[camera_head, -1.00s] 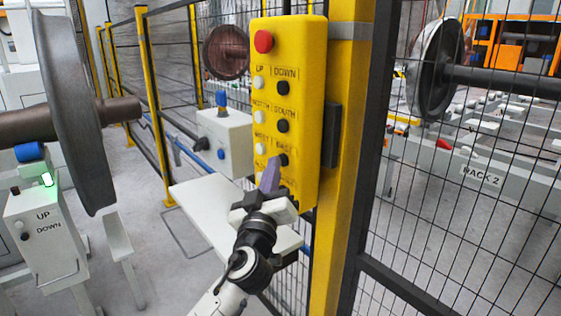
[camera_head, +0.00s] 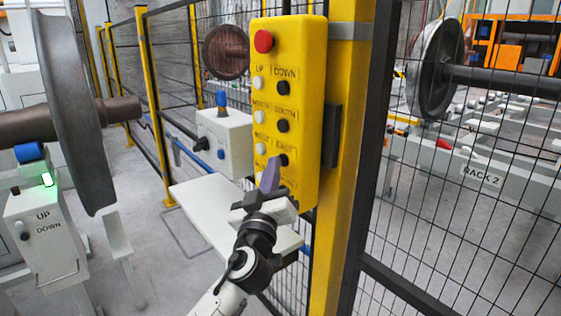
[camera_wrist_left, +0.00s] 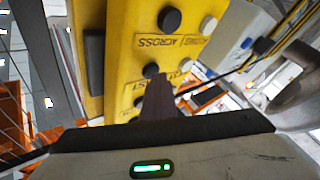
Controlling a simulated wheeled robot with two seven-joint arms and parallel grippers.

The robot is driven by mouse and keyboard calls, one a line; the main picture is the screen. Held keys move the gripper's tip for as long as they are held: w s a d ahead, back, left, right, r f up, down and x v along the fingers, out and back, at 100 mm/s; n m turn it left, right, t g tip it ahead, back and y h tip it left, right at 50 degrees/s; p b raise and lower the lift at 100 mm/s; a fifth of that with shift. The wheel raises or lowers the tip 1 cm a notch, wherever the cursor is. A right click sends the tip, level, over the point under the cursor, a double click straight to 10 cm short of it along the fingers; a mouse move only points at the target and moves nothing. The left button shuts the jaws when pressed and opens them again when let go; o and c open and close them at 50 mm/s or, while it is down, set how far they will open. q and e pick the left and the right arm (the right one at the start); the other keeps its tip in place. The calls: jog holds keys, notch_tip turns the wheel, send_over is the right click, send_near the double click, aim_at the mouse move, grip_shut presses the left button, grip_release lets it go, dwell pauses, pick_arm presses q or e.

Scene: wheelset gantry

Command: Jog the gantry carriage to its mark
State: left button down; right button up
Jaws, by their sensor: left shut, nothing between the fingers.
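The yellow control pendant (camera_head: 302,140) hangs by a yellow post. It has a red button (camera_head: 263,41) on top and rows of white and black buttons marked UP/DOWN, NORTH/SOUTH and WEST/EAST; a lower row marked ALONG/ACROSS shows upside down in the left wrist view. My left gripper (camera_head: 270,176) is shut and empty, its purple-grey fingertips at the lower part of the pendant, beside the black EAST button (camera_head: 282,160). In the left wrist view the fingertips (camera_wrist_left: 156,84) overlap that button's edge; contact cannot be told. I cannot make out the gantry carriage or its mark. My right gripper is out of view.
A mesh fence (camera_head: 450,190) stands right of the post, with a wheelset (camera_head: 432,68) and Rack 2 behind it. A white shelf (camera_head: 215,205) and grey switch box (camera_head: 225,140) are left of the pendant. A large wheel (camera_head: 75,110) and UP/DOWN box (camera_head: 45,240) stand at far left.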

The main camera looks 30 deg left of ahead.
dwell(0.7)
pick_arm(q)
jog(key=shift+s+a, duration=0.3)
jog(key=shift+s, duration=0.45)
jog(key=s, duration=0.1)
jog(key=s+a, duration=0.1)
jog(key=s, duration=0.1)
jog(key=s+a, duration=0.1)
jog(key=shift+s, duration=0.35)
dwell(1.5)
